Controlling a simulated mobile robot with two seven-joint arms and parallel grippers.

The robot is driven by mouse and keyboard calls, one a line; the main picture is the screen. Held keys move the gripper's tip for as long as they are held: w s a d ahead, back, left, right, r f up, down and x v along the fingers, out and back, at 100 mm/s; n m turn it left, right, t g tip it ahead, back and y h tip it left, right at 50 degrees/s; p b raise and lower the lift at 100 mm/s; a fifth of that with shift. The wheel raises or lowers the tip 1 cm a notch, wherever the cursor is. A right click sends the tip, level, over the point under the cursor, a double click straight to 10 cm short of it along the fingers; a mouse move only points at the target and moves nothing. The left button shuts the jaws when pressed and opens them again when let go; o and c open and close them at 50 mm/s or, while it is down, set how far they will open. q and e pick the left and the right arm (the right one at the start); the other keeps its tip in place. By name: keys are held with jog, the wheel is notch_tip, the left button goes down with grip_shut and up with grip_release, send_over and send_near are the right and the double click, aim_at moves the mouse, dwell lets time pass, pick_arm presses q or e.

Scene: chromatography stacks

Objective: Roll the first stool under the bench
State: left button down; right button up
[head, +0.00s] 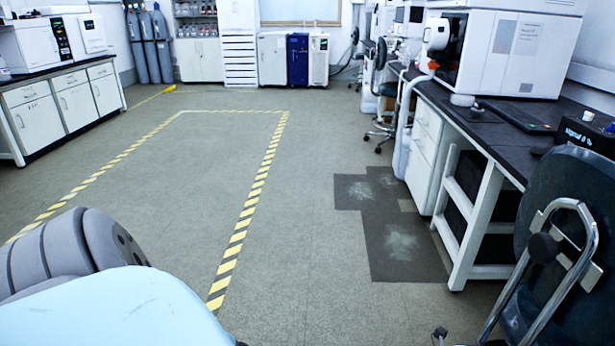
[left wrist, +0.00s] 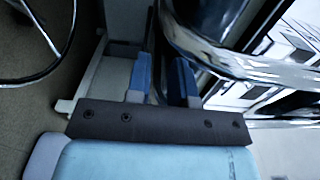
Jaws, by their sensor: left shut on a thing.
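The near stool (head: 575,225) stands at the lower right in the head view, with a dark backrest and a bent chrome frame; its lower part is cut off by the frame edge. The bench (head: 480,120) has a dark top and white legs and runs along the right side. The stool is close beside its near end. In the left wrist view, chrome tubing (left wrist: 235,66) of the stool passes by the blue fingers of my left gripper (left wrist: 164,78). The gripper is shut on the stool's chrome frame; the exact contact is partly hidden. My right gripper is out of view.
A farther stool (head: 379,105) stands by the bench. A white instrument (head: 517,45) sits on the benchtop. Dark floor patches (head: 400,240) lie beside the bench's open leg bay (head: 470,205). Yellow-black tape (head: 240,225) marks the clear floor at left.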

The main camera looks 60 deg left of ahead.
pick_arm(q)
jog(key=shift+s+f, duration=0.15)
jog(key=shift+f, duration=0.45)
jog(key=shift+a, duration=0.1)
jog(key=shift+r, duration=0.2)
jog(key=c, duration=0.9)
grip_release()
jog(key=shift+r, duration=0.25)
jog(key=shift+p, duration=0.3)
